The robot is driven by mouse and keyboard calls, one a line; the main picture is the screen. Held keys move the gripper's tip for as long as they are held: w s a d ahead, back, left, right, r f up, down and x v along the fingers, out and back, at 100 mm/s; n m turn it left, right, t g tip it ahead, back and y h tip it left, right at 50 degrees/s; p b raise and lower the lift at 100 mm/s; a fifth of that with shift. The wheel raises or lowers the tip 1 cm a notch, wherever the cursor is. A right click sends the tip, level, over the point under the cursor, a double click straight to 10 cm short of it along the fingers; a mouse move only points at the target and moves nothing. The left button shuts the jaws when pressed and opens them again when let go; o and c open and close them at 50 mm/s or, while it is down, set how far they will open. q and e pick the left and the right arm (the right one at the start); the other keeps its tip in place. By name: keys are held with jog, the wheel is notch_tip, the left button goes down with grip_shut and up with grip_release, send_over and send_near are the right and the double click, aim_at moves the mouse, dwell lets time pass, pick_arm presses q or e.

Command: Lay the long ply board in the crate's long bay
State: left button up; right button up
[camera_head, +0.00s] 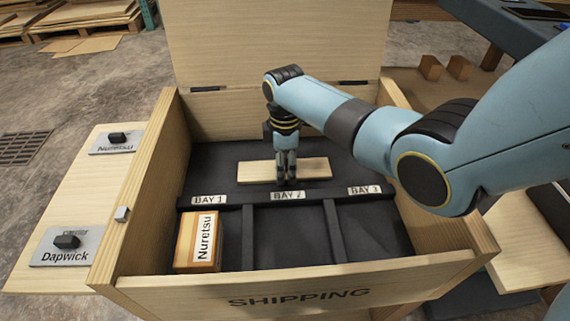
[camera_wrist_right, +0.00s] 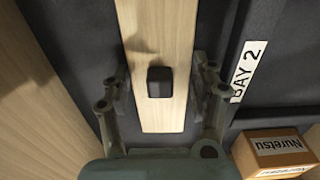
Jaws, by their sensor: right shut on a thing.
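The long ply board (camera_head: 308,169) is a pale wooden strip, level over the crate's dark long bay (camera_head: 215,165), behind the bay-label rail. My right gripper (camera_head: 287,180) comes down on it from above near its middle. In the right wrist view my gripper (camera_wrist_right: 160,100) has one finger at each long edge of the board (camera_wrist_right: 155,25) and is shut on it. A small dark block (camera_wrist_right: 160,82) shows on the board between the fingers. I cannot tell whether the board's underside touches the floor. The open wooden crate (camera_head: 300,292) is marked SHIPPING. My left gripper is out of view.
A Nuretsu box (camera_head: 197,243) stands in bay 1; bays 2 (camera_head: 288,238) and 3 (camera_head: 365,235) look empty. The divider rail (camera_head: 325,195) runs in front of the long bay. The raised lid (camera_head: 275,45) stands behind. Side shelf plates read Dapwick (camera_head: 62,258) and Nuretsu (camera_head: 114,146).

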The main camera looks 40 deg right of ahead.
jog(key=o, duration=1.2)
jog(key=shift+f, duration=0.1)
pick_arm(q)
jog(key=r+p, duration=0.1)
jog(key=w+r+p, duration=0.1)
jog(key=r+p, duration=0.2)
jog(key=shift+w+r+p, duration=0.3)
jog(key=shift+p, duration=0.1)
pick_arm(e)
notch_tip(320, 180, up, 12)
jog(key=shift+r, duration=0.15)
